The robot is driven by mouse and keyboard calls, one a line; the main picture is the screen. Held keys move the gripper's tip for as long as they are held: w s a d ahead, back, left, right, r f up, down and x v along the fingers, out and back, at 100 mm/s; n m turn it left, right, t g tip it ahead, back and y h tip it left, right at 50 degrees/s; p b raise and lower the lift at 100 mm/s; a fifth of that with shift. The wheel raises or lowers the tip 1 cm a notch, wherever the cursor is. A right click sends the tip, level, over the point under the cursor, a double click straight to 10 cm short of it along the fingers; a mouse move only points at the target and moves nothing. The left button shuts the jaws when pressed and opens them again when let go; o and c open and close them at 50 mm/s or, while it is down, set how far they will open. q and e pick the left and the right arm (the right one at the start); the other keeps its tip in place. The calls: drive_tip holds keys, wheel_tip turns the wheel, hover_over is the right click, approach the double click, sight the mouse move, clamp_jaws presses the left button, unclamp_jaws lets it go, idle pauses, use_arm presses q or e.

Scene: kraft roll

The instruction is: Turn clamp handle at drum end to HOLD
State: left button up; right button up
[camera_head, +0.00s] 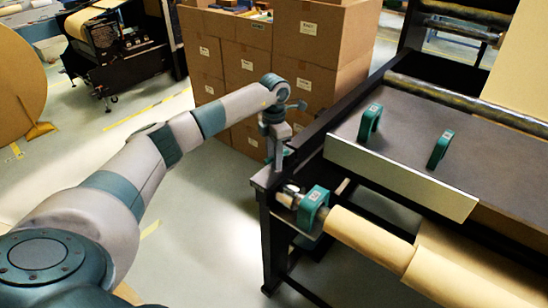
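The kraft roll (375,240) lies on its shaft below the front of the bench. A teal clamp (313,207) sits around the roll's near-left end, beside a metal shaft end (289,195). I cannot make out the handle's markings or its exact position. My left arm reaches in from the left, and my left gripper (279,166) points down just above and behind the shaft end, by the frame's corner. Its fingers are small and partly merged with the dark frame, so their opening is unclear. My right gripper is out of view.
The dark bench frame (277,240) stands beneath the roll. Two teal handles (370,122) (440,149) stand on the bench top behind a pale metal strip (400,178). Stacked cardboard boxes (320,45) rise behind my gripper. The floor at left is open.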

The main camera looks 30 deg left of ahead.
use_arm(q)
drive_tip(key=shift+f, duration=0.95)
clamp_jaws()
drive_tip(key=shift+r, duration=0.1)
idle(0.6)
unclamp_jaws()
